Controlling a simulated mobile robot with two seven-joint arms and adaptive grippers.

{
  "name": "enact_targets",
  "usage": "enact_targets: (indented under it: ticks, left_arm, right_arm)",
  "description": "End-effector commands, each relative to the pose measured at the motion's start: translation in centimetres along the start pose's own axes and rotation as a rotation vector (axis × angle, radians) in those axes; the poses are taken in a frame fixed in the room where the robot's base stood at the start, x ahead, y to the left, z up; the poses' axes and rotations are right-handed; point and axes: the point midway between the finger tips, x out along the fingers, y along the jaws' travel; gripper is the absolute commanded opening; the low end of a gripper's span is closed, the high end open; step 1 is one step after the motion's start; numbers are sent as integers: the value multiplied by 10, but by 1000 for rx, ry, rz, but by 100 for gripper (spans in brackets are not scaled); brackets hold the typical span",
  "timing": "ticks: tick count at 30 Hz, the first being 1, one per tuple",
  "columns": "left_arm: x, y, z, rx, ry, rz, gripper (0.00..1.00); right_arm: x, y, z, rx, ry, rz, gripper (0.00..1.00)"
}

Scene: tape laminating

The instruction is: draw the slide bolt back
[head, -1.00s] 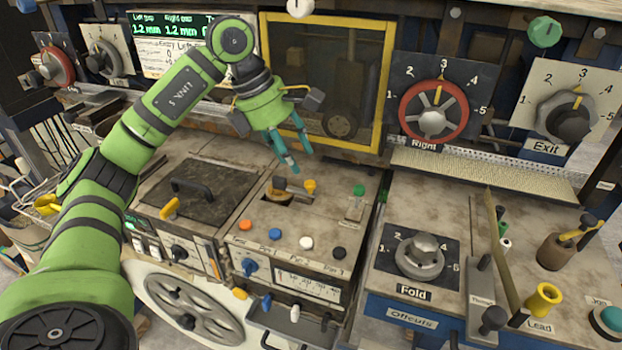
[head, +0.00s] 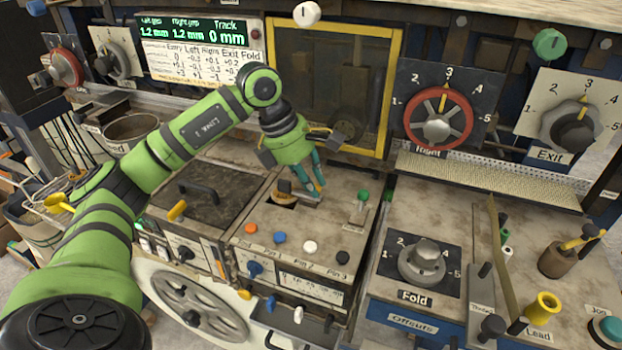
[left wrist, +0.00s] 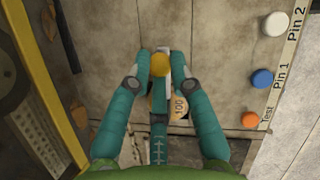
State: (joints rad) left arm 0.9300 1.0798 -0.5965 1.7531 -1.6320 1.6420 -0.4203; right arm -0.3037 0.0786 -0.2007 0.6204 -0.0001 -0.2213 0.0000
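The slide bolt lies on the brown top of the middle console. Its yellow knob (left wrist: 161,62) shows in the left wrist view between my two fingertips. In the head view my fingers hide the knob, and the grey metal plate (head: 306,196) of the bolt shows around them. My left gripper (head: 314,189) points down at the bolt, and its teal fingers (left wrist: 161,66) are drawn in close on both sides of the knob, appearing to touch it. A pale round tag marked 100 (left wrist: 179,105) lies beside the bolt, partly behind a finger. My right gripper is not in view.
A green-knobbed lever (head: 362,196) stands just right of the bolt. A row of coloured buttons, with a white one (head: 310,246), lies in front. The yellow-framed window (head: 386,100) rises behind. A black-handled lid (head: 200,193) is at the left.

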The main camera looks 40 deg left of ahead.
Motion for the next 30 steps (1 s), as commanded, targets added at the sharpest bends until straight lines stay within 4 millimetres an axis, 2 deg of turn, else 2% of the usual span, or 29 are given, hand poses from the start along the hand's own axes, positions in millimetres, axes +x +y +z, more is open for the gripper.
enact_targets:
  ticks: [5, 9, 16, 17, 18, 19, 30]
  left_arm:
    - [0, 0, 3, 1, -4, 2, 0]
    - [5, -6, 15, 4, -6, 1, 0]
    - [4, -6, 15, 0, -6, 3, 0]
    - [4, -5, 15, 0, -6, 3, 26]
    - [4, -5, 15, 0, -6, 3, 42]
    - [4, -5, 15, 0, -5, 3, 46]
    - [2, -5, 15, 0, -3, 3, 46]
  right_arm:
    - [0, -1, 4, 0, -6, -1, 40]
    - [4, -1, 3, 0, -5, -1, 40]
    - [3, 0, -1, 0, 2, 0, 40]
    - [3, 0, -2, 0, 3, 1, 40]
    - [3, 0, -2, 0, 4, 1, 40]
    - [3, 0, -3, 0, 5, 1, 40]
    - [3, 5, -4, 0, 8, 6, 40]
